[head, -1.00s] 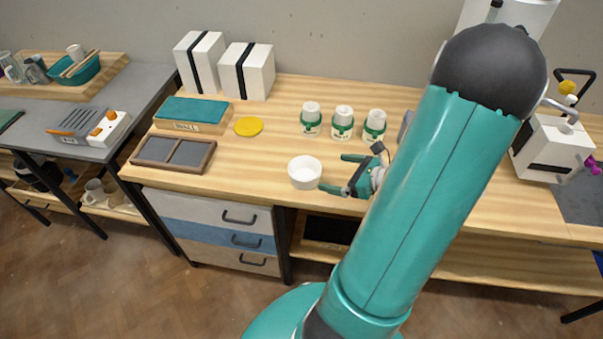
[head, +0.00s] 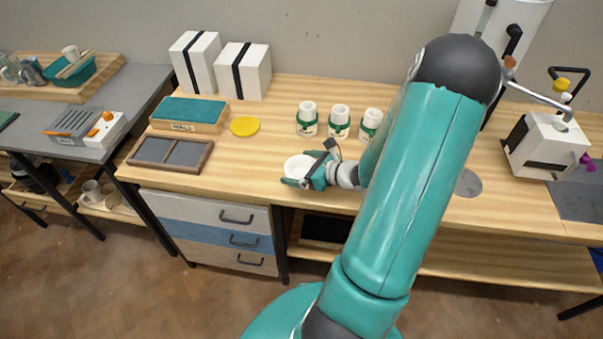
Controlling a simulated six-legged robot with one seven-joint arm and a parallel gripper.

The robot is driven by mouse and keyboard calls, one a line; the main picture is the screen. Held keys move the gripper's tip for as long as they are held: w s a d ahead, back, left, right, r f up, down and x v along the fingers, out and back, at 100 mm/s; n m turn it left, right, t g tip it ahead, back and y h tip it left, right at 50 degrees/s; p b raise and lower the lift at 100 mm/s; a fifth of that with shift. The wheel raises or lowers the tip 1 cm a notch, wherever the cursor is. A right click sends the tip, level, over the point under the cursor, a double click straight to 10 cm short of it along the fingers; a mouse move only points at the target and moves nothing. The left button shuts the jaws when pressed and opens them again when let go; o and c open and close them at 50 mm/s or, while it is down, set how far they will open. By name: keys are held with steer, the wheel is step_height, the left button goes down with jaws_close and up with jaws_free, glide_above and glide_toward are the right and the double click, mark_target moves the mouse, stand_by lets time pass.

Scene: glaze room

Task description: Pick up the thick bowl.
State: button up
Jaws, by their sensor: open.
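The thick bowl (head: 296,164) is white and round and stands upright on the wooden table, near its front edge. My gripper (head: 299,168) is open and right at the bowl, coming from the right. One teal finger shows at the bowl's near side. The gripper body covers the bowl's right part, and the far finger is hard to make out. I cannot tell whether the fingers touch the bowl.
Three white jars with green labels (head: 339,123) stand behind the bowl. A yellow disc (head: 245,127), a teal-topped block (head: 189,114) and a dark two-part tray (head: 171,154) lie to the left. Two white boxes (head: 242,72) stand at the back. A white machine (head: 546,145) is at right.

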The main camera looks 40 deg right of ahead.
steer(key=c, duration=1)
steer(key=shift+o, duration=0.2)
steer(key=shift+r, duration=0.15)
